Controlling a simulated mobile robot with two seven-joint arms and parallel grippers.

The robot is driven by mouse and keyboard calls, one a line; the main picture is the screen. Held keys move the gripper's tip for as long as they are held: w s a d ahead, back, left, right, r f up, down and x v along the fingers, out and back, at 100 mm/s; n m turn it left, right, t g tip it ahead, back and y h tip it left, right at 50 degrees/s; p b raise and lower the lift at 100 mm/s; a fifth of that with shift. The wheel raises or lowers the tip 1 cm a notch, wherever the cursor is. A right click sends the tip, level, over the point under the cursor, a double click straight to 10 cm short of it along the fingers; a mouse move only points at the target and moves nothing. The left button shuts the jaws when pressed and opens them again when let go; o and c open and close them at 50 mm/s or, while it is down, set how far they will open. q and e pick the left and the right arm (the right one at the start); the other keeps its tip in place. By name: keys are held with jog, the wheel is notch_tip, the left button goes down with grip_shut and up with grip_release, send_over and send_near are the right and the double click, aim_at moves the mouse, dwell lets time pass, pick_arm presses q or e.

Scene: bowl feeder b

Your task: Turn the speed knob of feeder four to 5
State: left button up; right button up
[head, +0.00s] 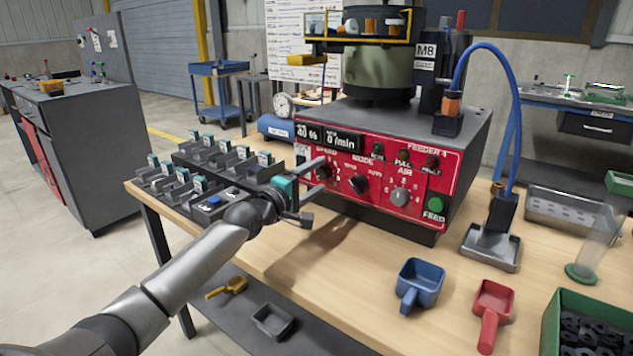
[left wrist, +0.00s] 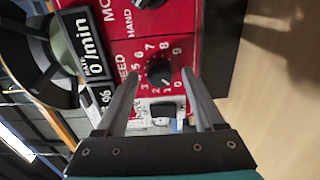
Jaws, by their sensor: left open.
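The red-fronted feeder (head: 455,170) labelled FEEDER 4 stands on the wooden bench. Its speed knob (left wrist: 160,72) is round and black, with a ring of white numbers, in the left wrist view. I cannot tell where its pointer stands. That gripper is open and points at the panel's left part. In the left wrist view its fingers (left wrist: 160,75) lie one on each side of the knob, with visible gaps. My right gripper is not in view.
Displays (head: 325,138) read about 40 % and 0 /min. The mode knob (head: 358,184) and air knob (head: 400,196) are right of the speed knob. A dark rack of small bins (head: 200,170) stands left, close to my arm. Blue (head: 420,280) and red scoops (head: 492,300) lie in front.

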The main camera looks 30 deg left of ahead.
pick_arm(q)
jog(key=shift+w, duration=0.2)
jog(key=shift+c, duration=0.2)
grip_shut()
dwell(0.4)
